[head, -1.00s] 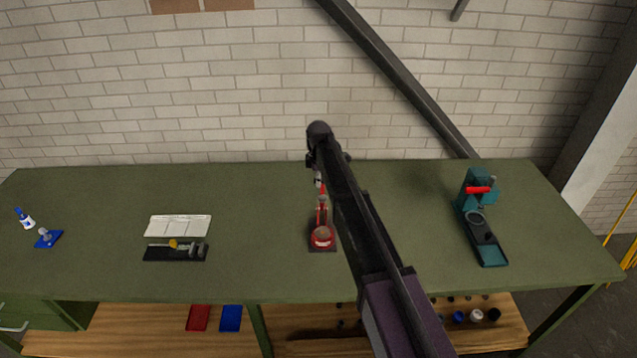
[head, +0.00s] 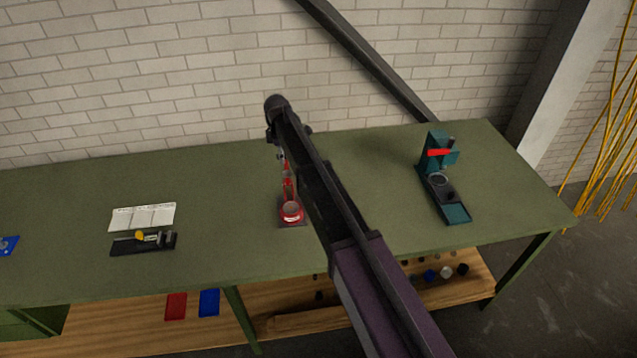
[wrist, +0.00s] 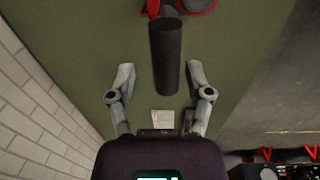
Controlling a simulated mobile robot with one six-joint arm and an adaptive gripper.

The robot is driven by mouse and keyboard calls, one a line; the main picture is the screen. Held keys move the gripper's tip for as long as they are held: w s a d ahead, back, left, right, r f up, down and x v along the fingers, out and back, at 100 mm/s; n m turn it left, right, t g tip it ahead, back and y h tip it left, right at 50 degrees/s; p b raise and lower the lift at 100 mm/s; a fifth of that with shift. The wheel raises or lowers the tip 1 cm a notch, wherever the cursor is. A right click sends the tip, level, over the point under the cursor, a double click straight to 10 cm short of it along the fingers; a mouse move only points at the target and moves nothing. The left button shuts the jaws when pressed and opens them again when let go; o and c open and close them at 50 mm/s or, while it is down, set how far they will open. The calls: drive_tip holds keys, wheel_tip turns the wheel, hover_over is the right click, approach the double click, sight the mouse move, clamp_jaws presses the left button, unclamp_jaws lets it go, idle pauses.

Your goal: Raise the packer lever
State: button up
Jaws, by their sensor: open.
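A small red device (head: 290,211) on a dark base stands mid-table in the head view, with a thin red upright part. Its red parts (wrist: 182,8) show at the top of the wrist view. A black cylinder (wrist: 164,50), looking like a lever grip, runs down from there between my fingers. My gripper (wrist: 160,68) is open, one finger on each side of the cylinder with a gap to both. I cannot tell whether the cylinder is at finger depth. In the head view my gripper (head: 284,163) is just above the red device, partly hidden by my arm.
A teal device with a red handle (head: 437,170) stands at the right of the green table (head: 370,155). A white sheet (head: 143,217) and a black tool tray (head: 145,244) lie left. A brick wall (head: 130,80) stands behind. The table between is clear.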

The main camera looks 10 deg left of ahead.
drive_tip(key=shift+s+d+f, duration=0.2)
drive_tip(key=shift+s+f, duration=0.05)
drive_tip(key=shift+s, duration=0.3)
drive_tip(key=shift+s+d+f+b, duration=1.45)
drive_tip(key=shift+s+f+b, duration=2.25)
drive_tip(key=shift+s, duration=1.35)
wheel_tip(320, 180, up, 14)
drive_tip(key=p, duration=1.4)
drive_tip(key=s+d+f+m+b, duration=0.3)
drive_tip(key=d+f+m+b, duration=0.2)
drive_tip(key=d, duration=0.6)
drive_tip(key=s+d+f+m+b, duration=0.4)
drive_tip(key=d+f+m+b, duration=0.2)
drive_tip(key=d+f+b, duration=0.3)
drive_tip(key=shift+s+d+b, duration=0.2)
drive_tip(key=shift+d+b, duration=0.1)
drive_tip(key=shift+d, duration=0.6)
drive_tip(key=shift+f, duration=0.1)
drive_tip(key=shift+c, duration=0.2)
